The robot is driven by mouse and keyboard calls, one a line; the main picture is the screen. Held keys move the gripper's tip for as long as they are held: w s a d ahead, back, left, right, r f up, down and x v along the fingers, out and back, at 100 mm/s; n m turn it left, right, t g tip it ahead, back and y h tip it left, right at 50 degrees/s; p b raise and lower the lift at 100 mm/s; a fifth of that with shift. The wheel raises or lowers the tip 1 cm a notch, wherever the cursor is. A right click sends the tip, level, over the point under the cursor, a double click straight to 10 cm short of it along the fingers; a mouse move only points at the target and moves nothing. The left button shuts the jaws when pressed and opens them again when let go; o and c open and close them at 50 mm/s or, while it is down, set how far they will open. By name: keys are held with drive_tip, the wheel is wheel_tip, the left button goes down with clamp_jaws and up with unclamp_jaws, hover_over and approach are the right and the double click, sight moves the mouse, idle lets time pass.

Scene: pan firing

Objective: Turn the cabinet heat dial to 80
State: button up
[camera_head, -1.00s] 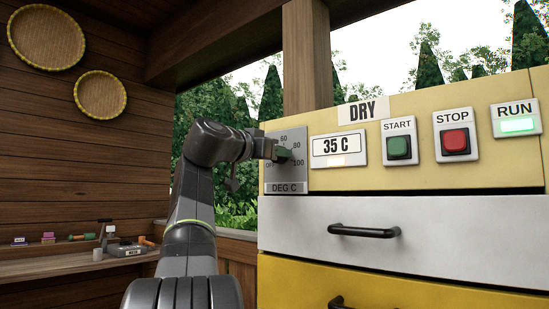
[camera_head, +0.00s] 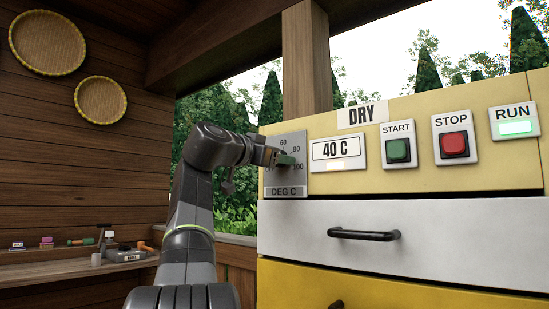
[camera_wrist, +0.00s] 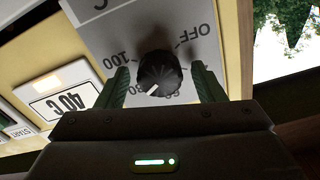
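The heat dial is a round black knob (camera_wrist: 160,75) with a white pointer mark, on a grey plate (camera_head: 286,191) marked OFF, 60, 80, 100 and DEG C. In the wrist view the mark points down-left, toward the side of the 80 label. My gripper (camera_wrist: 160,68) has its green fingers on either side of the knob, with a visible gap at each side. In the head view my gripper (camera_head: 285,158) is at the plate and hides the knob. The cabinet display (camera_head: 338,149) reads 40 C.
To the right are a green START button (camera_head: 398,150), a red STOP button (camera_head: 454,144) and a lit green RUN lamp (camera_head: 515,127). Below is a white drawer with a black handle (camera_head: 364,235). A shelf (camera_head: 70,270) with small items stands at the left.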

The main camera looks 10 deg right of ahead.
drive_tip(key=v, duration=1.4)
drive_tip(key=shift+b, duration=0.35)
drive_tip(key=shift+w+d, duration=0.1)
drive_tip(key=shift+d, duration=0.1)
drive_tip(key=x, duration=1.3)
drive_tip(key=shift+w+d+p, duration=0.15)
drive_tip(key=shift+d+p, duration=0.1)
drive_tip(key=shift+p, duration=0.1)
drive_tip(key=shift+a, duration=0.1)
